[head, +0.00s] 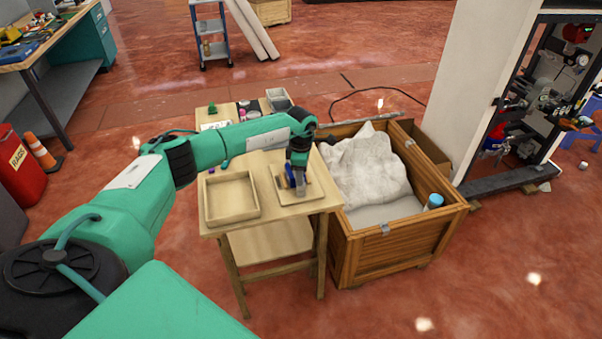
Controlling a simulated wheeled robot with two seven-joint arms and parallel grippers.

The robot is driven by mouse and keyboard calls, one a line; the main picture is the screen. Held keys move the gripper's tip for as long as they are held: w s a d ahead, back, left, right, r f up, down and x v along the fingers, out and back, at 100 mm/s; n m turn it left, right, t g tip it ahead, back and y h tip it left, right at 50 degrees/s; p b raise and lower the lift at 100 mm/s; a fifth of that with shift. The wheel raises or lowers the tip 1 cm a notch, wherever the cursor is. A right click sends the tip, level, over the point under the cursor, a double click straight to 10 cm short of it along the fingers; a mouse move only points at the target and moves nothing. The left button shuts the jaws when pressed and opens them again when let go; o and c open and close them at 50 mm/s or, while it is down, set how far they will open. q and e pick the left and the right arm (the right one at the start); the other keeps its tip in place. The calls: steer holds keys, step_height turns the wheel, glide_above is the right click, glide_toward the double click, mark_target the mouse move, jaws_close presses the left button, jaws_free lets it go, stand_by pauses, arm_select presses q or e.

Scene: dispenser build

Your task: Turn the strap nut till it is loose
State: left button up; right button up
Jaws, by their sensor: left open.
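I cannot make out the strap nut in the head view. My left arm reaches in from the left over a small wooden table (215,228). My left gripper (298,188) points down, open, over a shallow light wooden tray (314,198) at the table's right front. Something blue and grey shows at the fingers; it is too small to tell whether it is a part of the gripper or a thing in the tray. My right gripper is not in view.
An empty wooden tray (207,202) is left of the gripper. A wooden crate (400,243) with white wrapping (365,165) stands right of the table. A cabinet with red and dark parts (545,95) is far right. Red floor is open in front.

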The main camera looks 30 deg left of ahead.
arm_select(q)
steer(key=shift+f, duration=0.5)
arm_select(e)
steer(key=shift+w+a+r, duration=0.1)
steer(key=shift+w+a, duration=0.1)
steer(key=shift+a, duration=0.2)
arm_select(q)
jaws_close()
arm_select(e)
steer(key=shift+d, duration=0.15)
